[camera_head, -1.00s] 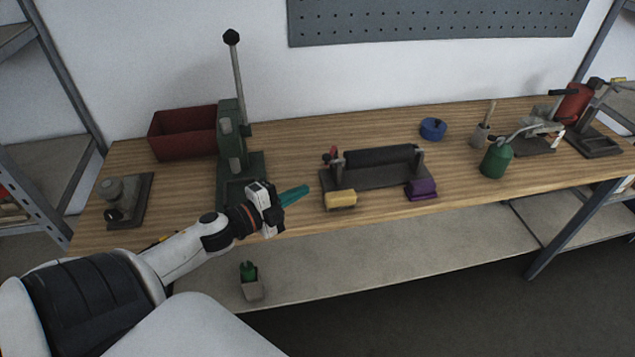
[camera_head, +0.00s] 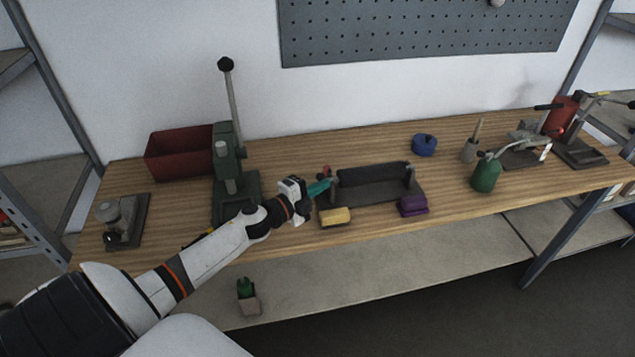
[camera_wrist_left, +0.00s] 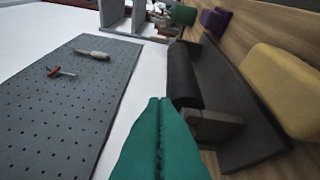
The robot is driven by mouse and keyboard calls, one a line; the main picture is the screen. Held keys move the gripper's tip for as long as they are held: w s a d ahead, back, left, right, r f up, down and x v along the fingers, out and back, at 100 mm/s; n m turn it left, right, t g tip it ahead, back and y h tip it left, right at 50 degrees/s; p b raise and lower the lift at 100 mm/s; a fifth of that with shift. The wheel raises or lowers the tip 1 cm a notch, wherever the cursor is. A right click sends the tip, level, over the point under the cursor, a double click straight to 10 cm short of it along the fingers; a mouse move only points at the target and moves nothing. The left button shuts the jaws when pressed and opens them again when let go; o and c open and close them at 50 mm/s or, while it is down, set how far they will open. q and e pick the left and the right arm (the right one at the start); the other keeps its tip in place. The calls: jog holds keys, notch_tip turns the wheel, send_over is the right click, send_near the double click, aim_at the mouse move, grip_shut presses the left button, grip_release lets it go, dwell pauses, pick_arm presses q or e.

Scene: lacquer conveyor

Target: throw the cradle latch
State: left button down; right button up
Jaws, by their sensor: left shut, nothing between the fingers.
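The cradle (camera_head: 405,193) is a dark base with two upright ends and a black roller (camera_head: 375,170) lying between them. A small red-tipped part (camera_head: 326,169), likely the latch, stands at its left end. My left gripper (camera_head: 323,185), with teal fingers, is shut and empty close beside that end, just below the red tip. I cannot tell whether it touches. In the left wrist view the shut fingers (camera_wrist_left: 161,112) point along the roller (camera_wrist_left: 183,78), near the cradle's end post (camera_wrist_left: 212,124); the red tip does not show there. My right gripper is out of view.
A yellow block (camera_head: 335,217) and a purple block (camera_head: 412,206) lie in front of the cradle. A green lever press (camera_head: 228,165) and a red bin (camera_head: 178,155) stand left. A green oil can (camera_head: 486,176) and blue round item (camera_head: 424,143) are right.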

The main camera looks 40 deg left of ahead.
pick_arm(q)
jog(key=shift+w+a+f, duration=0.1)
jog(key=shift+w+a, duration=0.05)
jog(key=shift+a, duration=0.25)
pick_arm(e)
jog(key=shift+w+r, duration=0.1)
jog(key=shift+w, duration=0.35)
pick_arm(q)
jog(key=shift+a, duration=0.15)
jog(key=shift+a, duration=0.25)
jog(key=shift+s+a, duration=0.2)
jog(key=shift+a, duration=0.05)
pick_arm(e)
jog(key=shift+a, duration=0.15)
pick_arm(q)
jog(key=a+b, duration=0.2)
jog(key=a, duration=0.5)
jog(key=shift+w+a+b, duration=0.15)
jog(key=shift+w+b, duration=0.1)
jog(key=shift+b, duration=0.05)
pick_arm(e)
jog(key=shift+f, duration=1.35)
